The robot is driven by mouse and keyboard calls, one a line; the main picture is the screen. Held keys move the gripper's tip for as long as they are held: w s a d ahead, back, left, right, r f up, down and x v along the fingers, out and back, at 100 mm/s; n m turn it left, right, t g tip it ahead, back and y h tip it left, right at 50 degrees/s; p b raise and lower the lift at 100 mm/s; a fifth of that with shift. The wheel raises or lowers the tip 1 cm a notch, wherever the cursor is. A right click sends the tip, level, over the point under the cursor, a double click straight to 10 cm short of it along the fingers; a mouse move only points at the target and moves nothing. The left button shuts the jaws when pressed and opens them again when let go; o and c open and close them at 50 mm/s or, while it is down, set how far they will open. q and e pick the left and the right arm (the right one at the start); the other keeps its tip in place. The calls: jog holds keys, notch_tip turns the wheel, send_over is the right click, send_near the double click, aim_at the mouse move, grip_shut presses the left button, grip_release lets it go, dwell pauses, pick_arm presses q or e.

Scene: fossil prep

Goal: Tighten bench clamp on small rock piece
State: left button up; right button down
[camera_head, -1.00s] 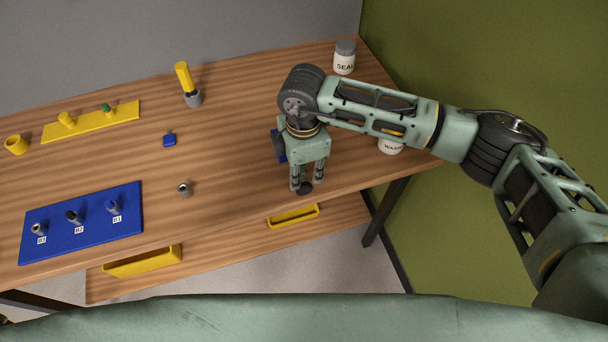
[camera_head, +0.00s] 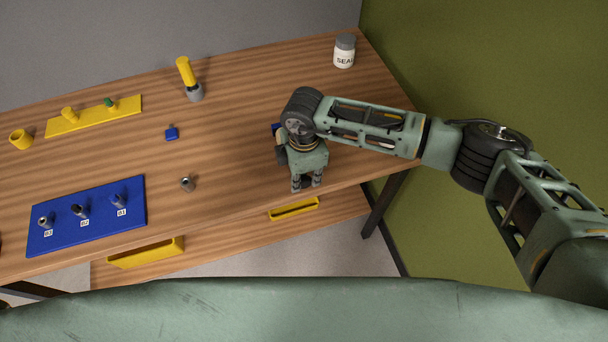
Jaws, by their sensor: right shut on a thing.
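My right gripper (camera_head: 307,184) is over the front right part of the wooden bench (camera_head: 235,160), pointing down. Its fingers are shut on a dark part, most likely the clamp's knob (camera_head: 307,182), which shows only in a small patch between the fingertips. A blue piece, likely of the clamp (camera_head: 276,129), peeks out behind my right wrist. The rest of the clamp is hidden by my gripper and arm. I cannot make out the small rock piece. My left gripper is not in view.
A blue board (camera_head: 90,235) with several labelled grey pieces lies at the front left. A small grey cylinder (camera_head: 187,184), a blue block (camera_head: 171,133), a yellow-handled tool (camera_head: 188,78) and a yellow strip (camera_head: 95,117) stand apart. A sealer jar (camera_head: 344,52) is at the back right. Yellow trays (camera_head: 293,209) sit below.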

jog(key=shift+d+f+y+b, duration=0.1)
jog(key=shift+f+y+b, duration=0.1)
jog(key=shift+y+b, duration=0.15)
jog(key=shift+w+d+f+g+y+b, duration=0.15)
jog(key=shift+d+g+y+b, duration=0.2)
jog(key=shift+y+b, duration=0.4)
jog(key=shift+r+g+y+b, duration=0.25)
jog(key=shift+y+b, duration=0.35)
jog(key=shift+y, duration=0.3)
jog(key=c, duration=2)
grip_release()
